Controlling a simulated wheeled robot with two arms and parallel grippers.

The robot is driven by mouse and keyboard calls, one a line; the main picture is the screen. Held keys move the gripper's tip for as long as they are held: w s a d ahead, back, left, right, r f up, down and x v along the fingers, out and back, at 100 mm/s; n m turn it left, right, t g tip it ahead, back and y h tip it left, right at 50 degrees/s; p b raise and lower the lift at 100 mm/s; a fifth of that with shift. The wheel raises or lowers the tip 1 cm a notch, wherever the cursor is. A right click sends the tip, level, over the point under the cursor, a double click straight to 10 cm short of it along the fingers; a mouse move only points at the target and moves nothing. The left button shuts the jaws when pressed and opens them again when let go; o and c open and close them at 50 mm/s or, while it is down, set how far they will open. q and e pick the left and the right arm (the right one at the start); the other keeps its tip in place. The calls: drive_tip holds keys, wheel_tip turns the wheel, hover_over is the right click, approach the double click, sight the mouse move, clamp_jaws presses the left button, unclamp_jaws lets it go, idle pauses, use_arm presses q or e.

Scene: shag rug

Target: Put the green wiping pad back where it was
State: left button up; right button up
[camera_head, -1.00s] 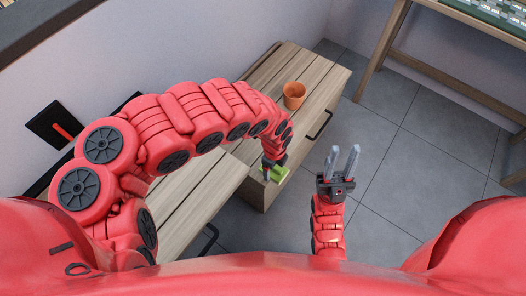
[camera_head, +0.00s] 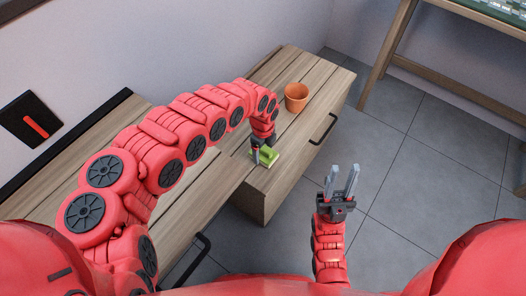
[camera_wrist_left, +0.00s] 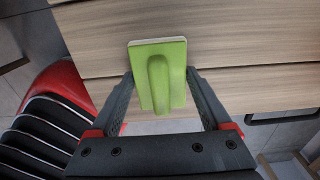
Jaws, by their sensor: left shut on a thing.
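The green wiping pad (camera_head: 265,155) is in my left gripper (camera_head: 262,149), at the near end of the wooden cabinet with the pot.
An orange pot (camera_head: 296,97) stands on the cabinet top (camera_head: 290,60), beyond the pad. A nearer wooden cabinet (camera_head: 185,225) lies to the left, with a gap between the two. Grey tiled floor (camera_head: 410,180) is clear on the right. A wooden table (camera_head: 455,88) stands at the back right.

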sight(263, 148)
use_arm(q)
drive_tip(key=shift+r, duration=0.1)
drive_tip(key=o, duration=1.1)
drive_tip(key=shift+o, duration=0.2)
wheel_tip(263, 148, up, 11)
drive_tip(key=p, duration=0.3)
drive_tip(key=shift+w, duration=0.1)
drive_tip(key=shift+r+p, duration=0.3)
drive_tip(key=shift+r, duration=0.2)
